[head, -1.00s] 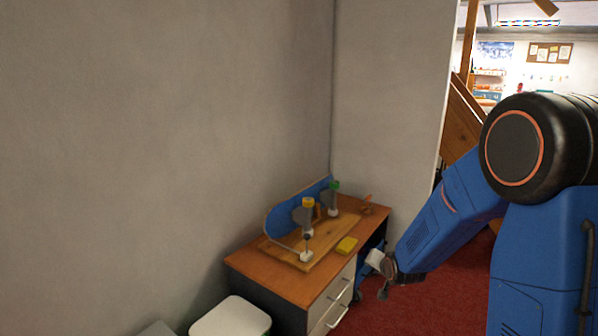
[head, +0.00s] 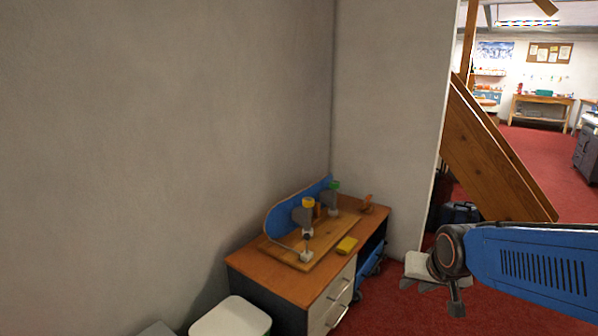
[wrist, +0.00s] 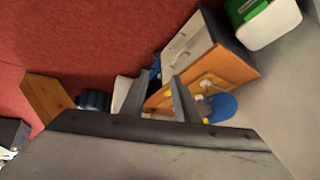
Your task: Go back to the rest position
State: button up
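My gripper (wrist: 157,82) shows in the wrist view as two dark fingers standing apart, with only background between them. In the head view, the end of my arm is right of the bench, over the red floor, and I hold nothing that I can see. The orange-brown bench (head: 255,262) stands against the wall. On it are a wooden board (head: 284,252), a blue upright panel (head: 284,213), a yellow-capped tool (head: 308,203) and a green-capped tool (head: 334,186). My gripper is apart from the bench.
A white-lidded bin (head: 232,317) stands at the bench's front left. A yellow block (head: 347,245) lies on the bench top. A slanted wooden panel (head: 490,150) and a dark case (head: 460,212) stand behind my arm. Open red floor (head: 535,150) lies beyond.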

jog(key=s+r+n+g, duration=0.2)
jog(key=s, duration=1.7)
jog(key=shift+d+r+n, duration=0.3)
